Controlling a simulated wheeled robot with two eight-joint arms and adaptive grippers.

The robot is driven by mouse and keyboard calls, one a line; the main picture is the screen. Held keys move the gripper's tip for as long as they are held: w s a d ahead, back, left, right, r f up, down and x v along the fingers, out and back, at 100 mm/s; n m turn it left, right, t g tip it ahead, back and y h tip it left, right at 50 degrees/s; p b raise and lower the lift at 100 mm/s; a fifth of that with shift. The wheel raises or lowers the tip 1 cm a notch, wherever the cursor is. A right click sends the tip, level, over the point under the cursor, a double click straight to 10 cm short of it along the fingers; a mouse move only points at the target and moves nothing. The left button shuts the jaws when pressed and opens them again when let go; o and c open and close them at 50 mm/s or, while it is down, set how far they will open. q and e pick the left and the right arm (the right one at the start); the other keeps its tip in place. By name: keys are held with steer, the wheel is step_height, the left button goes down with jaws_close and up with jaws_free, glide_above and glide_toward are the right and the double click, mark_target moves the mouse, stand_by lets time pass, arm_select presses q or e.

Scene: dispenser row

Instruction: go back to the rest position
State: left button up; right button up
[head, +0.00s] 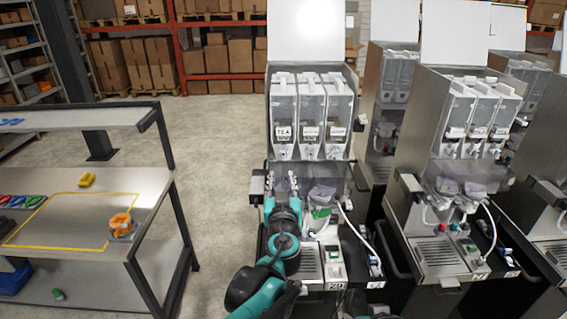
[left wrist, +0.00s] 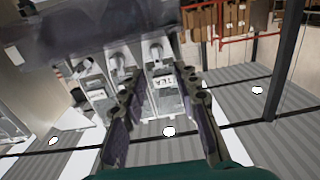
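My left gripper (head: 282,183) is at the front of the nearest dispenser (head: 310,110), below its clear canisters and at the left part of the machine. In the left wrist view its two fingers (left wrist: 159,78) stand apart with nothing between them, and the dispenser's canisters show beyond them. The left canister carries a label reading TEA (head: 283,132). My left arm reaches up from the bottom and covers part of the machine's lower left. My right gripper is not in view.
A workbench (head: 150,187) stands at left with a yellow block (head: 87,180) and an orange roll (head: 121,224). A second dispenser (head: 465,130) stands to the right. A drip tray (head: 308,262) and hoses lie near my arm. Open floor (head: 215,130) lies between bench and machine.

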arm_select(q)
steer(key=s+a+f+n+g+y+b, duration=0.1)
steer(key=s+a+f+g+y+b, duration=0.15)
steer(key=s+a+f, duration=0.65)
steer(key=s+a+f+n+g+y+b, duration=0.1)
steer(key=s+a+f+g+b, duration=0.4)
steer(key=a, duration=0.5)
steer(key=s+d+f+m+g+h+b, duration=0.1)
steer(key=s+f+m+g+h+b, duration=0.1)
steer(key=s+f, duration=1.2)
steer(key=shift+s+f+g+h+b, duration=0.4)
steer(key=shift+s+g+h+b, duration=0.2)
steer(key=shift+h, duration=0.35)
